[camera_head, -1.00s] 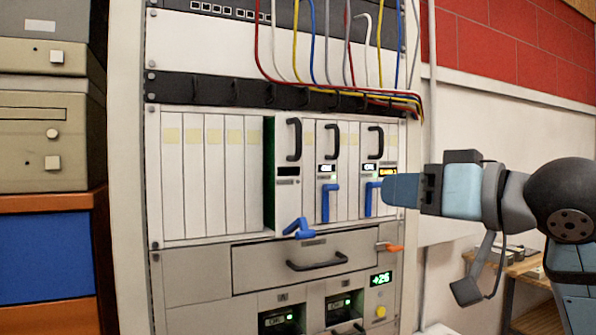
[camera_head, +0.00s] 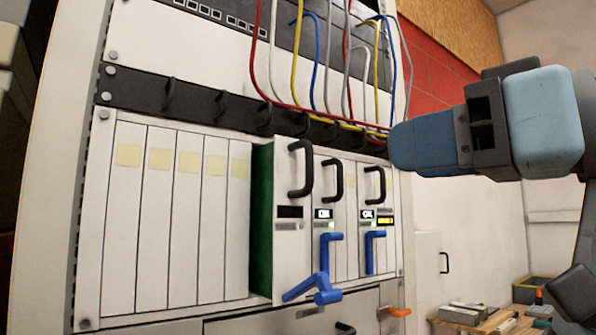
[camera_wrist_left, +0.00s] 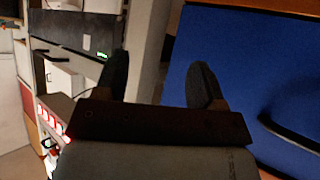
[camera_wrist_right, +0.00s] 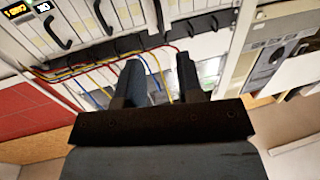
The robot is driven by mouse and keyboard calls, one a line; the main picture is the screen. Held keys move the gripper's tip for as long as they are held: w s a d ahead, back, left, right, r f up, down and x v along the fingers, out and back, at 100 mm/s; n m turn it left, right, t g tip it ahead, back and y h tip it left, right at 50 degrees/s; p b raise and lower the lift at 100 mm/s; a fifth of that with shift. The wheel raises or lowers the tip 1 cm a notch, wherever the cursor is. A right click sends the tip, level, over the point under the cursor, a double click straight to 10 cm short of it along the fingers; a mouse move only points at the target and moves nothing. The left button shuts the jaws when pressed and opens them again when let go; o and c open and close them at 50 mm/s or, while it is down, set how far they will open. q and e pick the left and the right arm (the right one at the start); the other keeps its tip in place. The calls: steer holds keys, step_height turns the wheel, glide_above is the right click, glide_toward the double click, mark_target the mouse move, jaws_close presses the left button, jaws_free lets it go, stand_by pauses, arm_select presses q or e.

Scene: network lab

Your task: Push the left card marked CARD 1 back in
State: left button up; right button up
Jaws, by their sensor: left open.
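The left card (camera_head: 290,220) sticks out of the rack and shows its green left side. It has a black handle (camera_head: 301,168), a dark display, and a blue lever (camera_head: 318,287) swung out at its bottom. Its label is too small to read. My right gripper (camera_head: 406,148) is beside the rack's right edge, right of the cards and apart from the left card. In the right wrist view its fingers (camera_wrist_right: 158,72) are apart with nothing between them. My left gripper (camera_wrist_left: 157,68) shows only in its wrist view, open and empty before a blue panel.
Two flush cards (camera_head: 328,222) (camera_head: 373,220) with lit displays and upright blue levers stand to the right. Blank panels (camera_head: 168,220) fill the left. Coloured cables (camera_head: 300,106) hang above. An orange lever (camera_head: 399,312) sticks out at lower right.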

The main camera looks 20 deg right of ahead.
mark_target(312, 168)
steer(key=x, duration=1.2)
steer(key=shift+w+a, duration=0.1)
jaws_close()
